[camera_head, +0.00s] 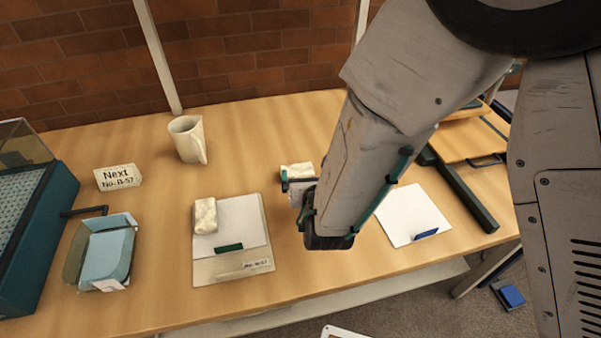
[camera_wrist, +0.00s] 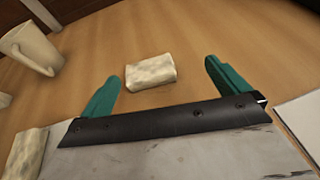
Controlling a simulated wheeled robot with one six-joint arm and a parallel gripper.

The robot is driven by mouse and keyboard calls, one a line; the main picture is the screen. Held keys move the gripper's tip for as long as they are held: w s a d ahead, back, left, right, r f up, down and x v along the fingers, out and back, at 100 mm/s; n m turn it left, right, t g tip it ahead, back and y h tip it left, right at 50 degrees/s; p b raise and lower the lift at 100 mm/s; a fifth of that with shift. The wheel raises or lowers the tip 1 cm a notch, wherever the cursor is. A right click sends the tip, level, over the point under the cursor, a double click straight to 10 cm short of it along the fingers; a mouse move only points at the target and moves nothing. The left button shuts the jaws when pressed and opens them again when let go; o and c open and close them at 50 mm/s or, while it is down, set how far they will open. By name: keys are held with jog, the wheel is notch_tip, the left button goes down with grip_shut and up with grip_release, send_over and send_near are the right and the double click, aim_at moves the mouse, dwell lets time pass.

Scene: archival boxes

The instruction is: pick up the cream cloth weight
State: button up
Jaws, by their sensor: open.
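One cream cloth weight (camera_head: 299,170) lies on the wooden table, partly hidden behind my gripper in the head view. In the wrist view this weight (camera_wrist: 150,75) shows between the two teal fingertips, nearer the left one, with bare table around it. My gripper (camera_head: 298,184) is open and empty; it also shows in the wrist view (camera_wrist: 162,72). I cannot tell how far the fingertips are above the table. A second cream cloth weight (camera_head: 205,215) lies on the left part of a white sheet (camera_head: 241,222); it shows at the lower left of the wrist view (camera_wrist: 24,154).
A cream mug (camera_head: 188,140) stands at the back left, near a "Next No. B-57" sign (camera_head: 118,177). Another white sheet (camera_head: 408,212) with a blue clip lies right of my arm.

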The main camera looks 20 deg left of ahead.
aim_at(298, 171)
jog(key=shift+s+a+f+n+g+y, duration=0.2)
jog(key=shift+a+f+n, duration=0.1)
jog(key=shift+a+f, duration=0.2)
jog(key=shift+s+a+f+n+g+y, duration=0.2)
jog(key=shift+a+f+n, duration=0.1)
jog(key=shift+a+f, duration=0.2)
jog(key=x, duration=0.7)
jog(key=shift+r, duration=0.1)
jog(key=c, duration=1.2)
